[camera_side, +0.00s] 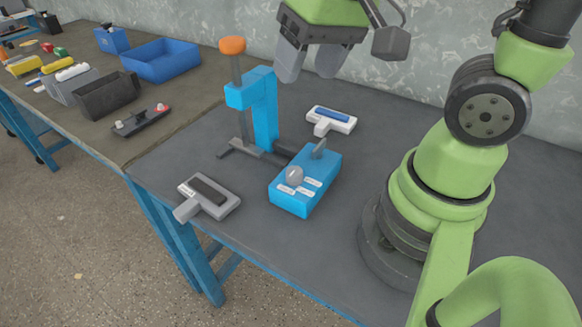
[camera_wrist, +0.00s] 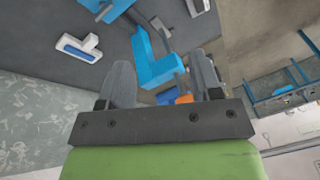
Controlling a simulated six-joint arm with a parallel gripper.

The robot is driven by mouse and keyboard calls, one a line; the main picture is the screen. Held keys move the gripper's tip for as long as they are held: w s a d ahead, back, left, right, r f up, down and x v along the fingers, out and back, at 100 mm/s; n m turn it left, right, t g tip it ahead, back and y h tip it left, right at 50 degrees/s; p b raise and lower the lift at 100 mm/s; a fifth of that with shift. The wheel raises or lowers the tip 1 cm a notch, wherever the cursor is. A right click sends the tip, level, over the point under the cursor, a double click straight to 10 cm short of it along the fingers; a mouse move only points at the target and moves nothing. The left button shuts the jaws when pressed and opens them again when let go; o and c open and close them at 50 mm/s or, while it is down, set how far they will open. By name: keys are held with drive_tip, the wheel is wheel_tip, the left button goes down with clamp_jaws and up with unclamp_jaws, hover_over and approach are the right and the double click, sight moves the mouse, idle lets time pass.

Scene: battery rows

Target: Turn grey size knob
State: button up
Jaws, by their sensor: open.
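The grey size knob (camera_side: 294,175) sits on the sloped top of a blue box (camera_side: 291,203), among white labels. A flat grey lever (camera_side: 319,148) stands at the box's far end. A blue upright post (camera_side: 264,108) with an orange-topped rod (camera_side: 232,46) stands behind the box. My gripper (camera_side: 310,72) is open and empty, high above the table and well above the box, touching nothing. In the wrist view its two fingers (camera_wrist: 162,82) are spread apart, with the blue post (camera_wrist: 153,62) beyond them. The knob cannot be made out in the wrist view.
A grey-and-white tool with a dark pad (camera_side: 208,194) lies left of the box. A white tool with a blue pad (camera_side: 332,119) lies behind it. A blue bin (camera_side: 160,60) and a dark bin (camera_side: 108,94) stand on the left table.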

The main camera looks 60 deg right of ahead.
sight(294, 171)
drive_tip(key=shift+w+d+f+g+h, duration=0.15)
drive_tip(key=shift+w+f+g, duration=0.3)
drive_tip(key=shift+f, duration=2.9)
drive_tip(key=shift+w+f+g+h, duration=0.1)
drive_tip(key=shift+w+f+g, duration=0.4)
drive_tip(key=shift+f, duration=2.85)
drive_tip(key=shift+w+d+f+g+h, duration=0.15)
drive_tip(key=shift+f+g, duration=0.6)
drive_tip(key=shift+f, duration=2.6)
drive_tip(key=c, duration=0.9)
